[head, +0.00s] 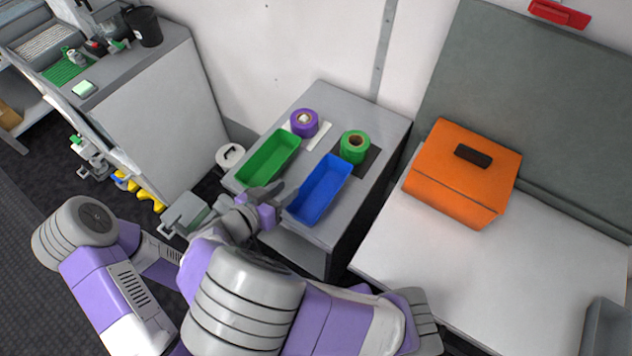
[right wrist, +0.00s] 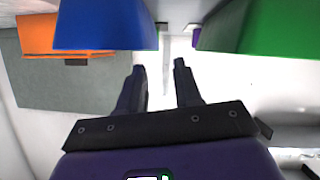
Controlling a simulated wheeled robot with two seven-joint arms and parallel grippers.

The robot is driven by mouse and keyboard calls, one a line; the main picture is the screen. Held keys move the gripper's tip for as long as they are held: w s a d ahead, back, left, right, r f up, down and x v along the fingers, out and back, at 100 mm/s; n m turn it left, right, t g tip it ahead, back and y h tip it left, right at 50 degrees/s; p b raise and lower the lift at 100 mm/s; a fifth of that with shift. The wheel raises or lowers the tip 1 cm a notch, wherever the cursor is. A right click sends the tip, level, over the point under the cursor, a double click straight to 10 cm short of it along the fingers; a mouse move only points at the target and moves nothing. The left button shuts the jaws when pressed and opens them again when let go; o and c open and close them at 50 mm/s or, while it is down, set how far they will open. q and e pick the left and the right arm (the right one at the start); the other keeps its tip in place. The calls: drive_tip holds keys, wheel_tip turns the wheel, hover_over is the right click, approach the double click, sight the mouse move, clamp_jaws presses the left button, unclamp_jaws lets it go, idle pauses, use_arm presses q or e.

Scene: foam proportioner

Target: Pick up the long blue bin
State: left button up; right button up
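The long blue bin (head: 320,189) sits on the small grey table, empty, right of a green bin. In the right wrist view the blue bin (right wrist: 105,25) is at the upper left. My right gripper (head: 283,195) is at the near end of the two bins, close to the blue bin's near left corner. In the right wrist view my right gripper (right wrist: 160,68) is open, with nothing between its fingers. Whether it touches the blue bin cannot be told.
The green bin (head: 268,158) is left of the blue one; it also shows in the right wrist view (right wrist: 280,28). Purple tape (head: 304,123) and green tape (head: 354,147) stand behind the bins. An orange case (head: 464,172) lies on the white bench (head: 560,265) at right.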

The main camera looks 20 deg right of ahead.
sight(304, 182)
drive_tip(key=x, duration=0.3)
drive_tip(key=s+b+x, duration=0.1)
drive_tip(key=x, duration=0.2)
drive_tip(key=shift+d+f, duration=0.2)
drive_tip(key=shift+c, duration=0.2)
clamp_jaws()
